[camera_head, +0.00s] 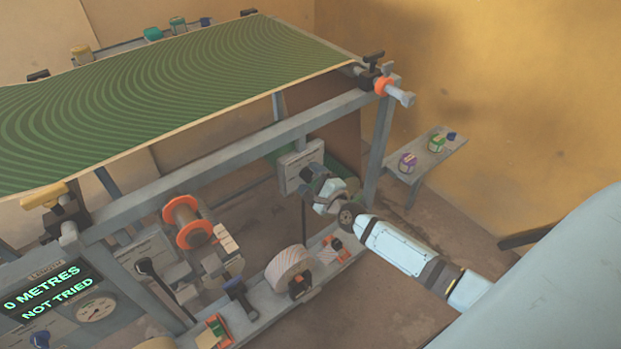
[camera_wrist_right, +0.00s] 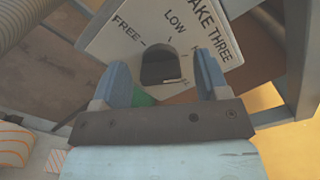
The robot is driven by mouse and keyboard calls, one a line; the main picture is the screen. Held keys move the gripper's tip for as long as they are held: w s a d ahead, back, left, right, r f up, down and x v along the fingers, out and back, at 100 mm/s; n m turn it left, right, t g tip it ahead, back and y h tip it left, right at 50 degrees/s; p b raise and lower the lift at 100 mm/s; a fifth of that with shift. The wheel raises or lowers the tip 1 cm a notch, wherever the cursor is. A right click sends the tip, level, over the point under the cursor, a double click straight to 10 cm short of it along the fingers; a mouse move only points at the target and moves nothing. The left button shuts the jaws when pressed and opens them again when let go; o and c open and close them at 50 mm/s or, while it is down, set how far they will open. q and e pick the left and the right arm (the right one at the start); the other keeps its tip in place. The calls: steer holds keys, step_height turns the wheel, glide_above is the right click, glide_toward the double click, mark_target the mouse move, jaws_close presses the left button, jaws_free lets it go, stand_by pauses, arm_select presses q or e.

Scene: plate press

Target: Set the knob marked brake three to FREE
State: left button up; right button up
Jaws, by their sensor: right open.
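The brake three panel (camera_wrist_right: 110,40) is a pale plate that fills the top of the right wrist view, tilted there. Its title reads "AKE THREE" at the cut edge. FREE stands at left and LOW above, each with a tick; a further mark at right is mostly hidden. A dark, arch-shaped knob (camera_wrist_right: 160,66) sits between them; its pointing direction is unclear. My right gripper (camera_wrist_right: 163,78) is open, its blue fingers on either side of the knob, contact unclear. In the head view the panel (camera_head: 293,168) hangs on the frame, with my right gripper (camera_head: 311,181) before it.
A lower rail carries a white roll (camera_head: 288,264) and small clamps beneath my right arm. An orange-flanged spool (camera_head: 188,222) is left of the panel. A frame post (camera_head: 379,140) stands close right. A display (camera_head: 45,292) reads "0 METRES NOT TRIED". A side shelf (camera_head: 430,152) holds small jars.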

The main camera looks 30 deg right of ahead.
steer(key=shift+w, duration=0.15)
steer(key=shift+c, duration=0.2)
steer(key=c, duration=0.9)
